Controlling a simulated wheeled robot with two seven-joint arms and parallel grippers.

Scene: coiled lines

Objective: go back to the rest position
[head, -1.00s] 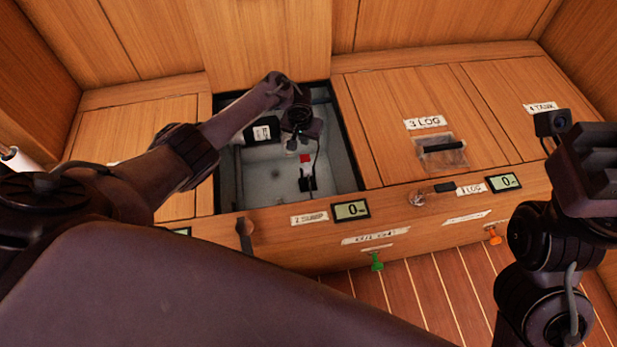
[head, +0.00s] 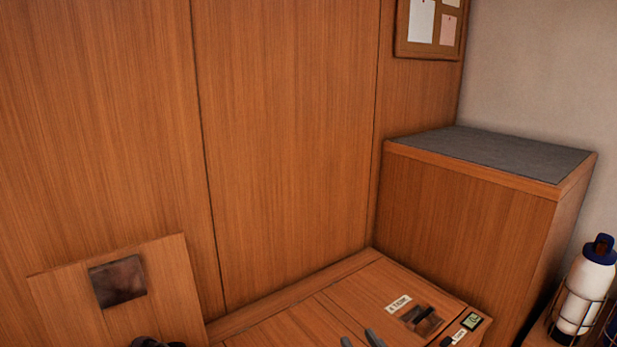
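The tips of my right gripper (head: 360,339) show at the bottom edge, in front of the lid labelled 4 TANK (head: 365,300). Two grey fingertips stand apart with wood visible between them, and nothing shows held there. The rest of that gripper is below the picture. My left gripper is not in view. A dark rounded part at the bottom left edge may be one of my arm links.
A raised wooden lid (head: 170,300) with a square recess leans against the panelled wall at the left. A tall wooden cabinet (head: 460,220) with a grey top stands at the right. A white bottle (head: 588,285) sits in a wire rack (head: 578,326) at the far right.

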